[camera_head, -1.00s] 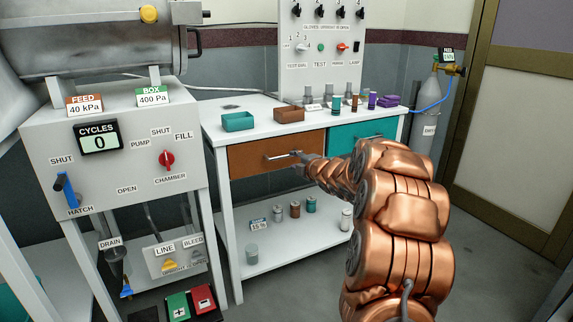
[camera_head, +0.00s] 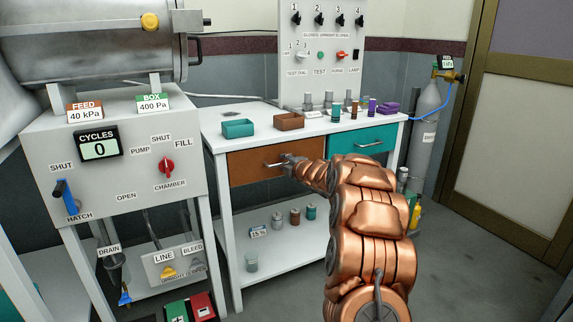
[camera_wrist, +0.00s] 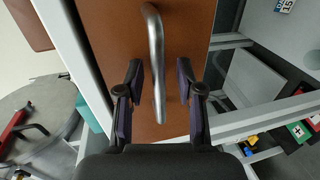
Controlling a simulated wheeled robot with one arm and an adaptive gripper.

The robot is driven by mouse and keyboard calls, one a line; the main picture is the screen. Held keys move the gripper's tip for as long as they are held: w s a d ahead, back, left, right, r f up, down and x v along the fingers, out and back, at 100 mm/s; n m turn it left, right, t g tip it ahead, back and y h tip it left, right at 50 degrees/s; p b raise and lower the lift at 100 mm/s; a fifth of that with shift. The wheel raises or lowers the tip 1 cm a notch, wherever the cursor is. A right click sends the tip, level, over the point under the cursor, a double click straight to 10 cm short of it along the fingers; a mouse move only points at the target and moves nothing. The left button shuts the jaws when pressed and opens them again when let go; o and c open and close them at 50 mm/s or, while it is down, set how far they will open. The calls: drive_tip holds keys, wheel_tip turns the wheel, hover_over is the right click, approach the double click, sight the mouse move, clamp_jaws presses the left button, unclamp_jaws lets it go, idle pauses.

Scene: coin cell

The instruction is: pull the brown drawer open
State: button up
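The brown drawer (camera_head: 248,171) is shut in the left half of the white bench's front. Its metal bar handle (camera_head: 274,164) shows in the head view, its right end hidden by my gripper (camera_head: 291,162). In the wrist view the brown drawer front (camera_wrist: 186,40) lies ahead, with the handle (camera_wrist: 155,50) running up and down the picture. My gripper (camera_wrist: 158,97) is open, one dark finger on each side of the handle's lower part. Gaps show between the fingers and the bar, so it does not grip it.
A teal drawer (camera_head: 362,142) is to the right of the brown one. A teal tray (camera_head: 238,128) and a brown tray (camera_head: 289,121) stand on the bench top. The lower shelf (camera_head: 290,250) holds small jars. The grey machine (camera_head: 110,200) stands close on the left.

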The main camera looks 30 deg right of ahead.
clamp_jaws()
idle(0.7)
